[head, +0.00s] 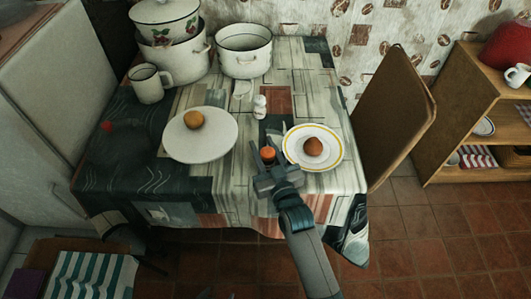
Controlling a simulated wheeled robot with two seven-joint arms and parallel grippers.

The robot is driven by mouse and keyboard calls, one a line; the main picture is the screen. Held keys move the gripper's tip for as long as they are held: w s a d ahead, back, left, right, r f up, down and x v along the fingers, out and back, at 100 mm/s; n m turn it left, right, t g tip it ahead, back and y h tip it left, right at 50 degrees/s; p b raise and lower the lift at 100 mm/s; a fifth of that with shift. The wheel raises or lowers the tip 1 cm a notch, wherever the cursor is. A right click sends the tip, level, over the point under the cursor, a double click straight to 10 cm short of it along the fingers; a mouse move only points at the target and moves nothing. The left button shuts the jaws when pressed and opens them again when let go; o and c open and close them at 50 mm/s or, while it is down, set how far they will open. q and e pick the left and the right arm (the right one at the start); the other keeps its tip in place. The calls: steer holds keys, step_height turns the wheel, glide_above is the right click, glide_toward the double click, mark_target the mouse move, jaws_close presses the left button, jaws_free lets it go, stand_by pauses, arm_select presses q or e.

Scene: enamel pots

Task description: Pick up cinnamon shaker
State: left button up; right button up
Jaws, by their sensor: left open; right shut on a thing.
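The cinnamon shaker, seen as a small item with an orange-brown top (268,153), is between the fingers of my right gripper (268,164). The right gripper is shut on it, over the table between the two plates. The shaker's lower part is hidden by the gripper, and I cannot tell whether it touches the table. My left gripper (117,223) is dim and hard to make out by the table's front left edge. It is open, and nothing shows in it.
A white plate (180,145) with a round bun lies left, and a yellow-rimmed plate (296,152) with a brown bun lies close right. White shakers (260,107), a mug (146,84) and enamel pots (243,62) stand behind.

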arm_select(q)
steer(key=shift+a, duration=0.1)
arm_select(e)
steer(key=shift+r, duration=0.15)
steer(key=shift+r, duration=0.65)
step_height(320, 180, up, 2)
steer(key=shift+r, duration=0.2)
arm_select(q)
steer(key=shift+s+a+f+g+b, duration=0.3)
steer(key=shift+a+f+g+b, duration=0.05)
steer(key=shift+f+g+b, duration=0.1)
arm_select(e)
steer(key=s+d+r, duration=0.3)
steer(key=d+r, duration=0.4)
steer(key=d, duration=0.4)
steer(key=shift+d, duration=0.15)
arm_select(q)
steer(key=shift+s, duration=0.15)
arm_select(e)
steer(key=shift+s, duration=0.1)
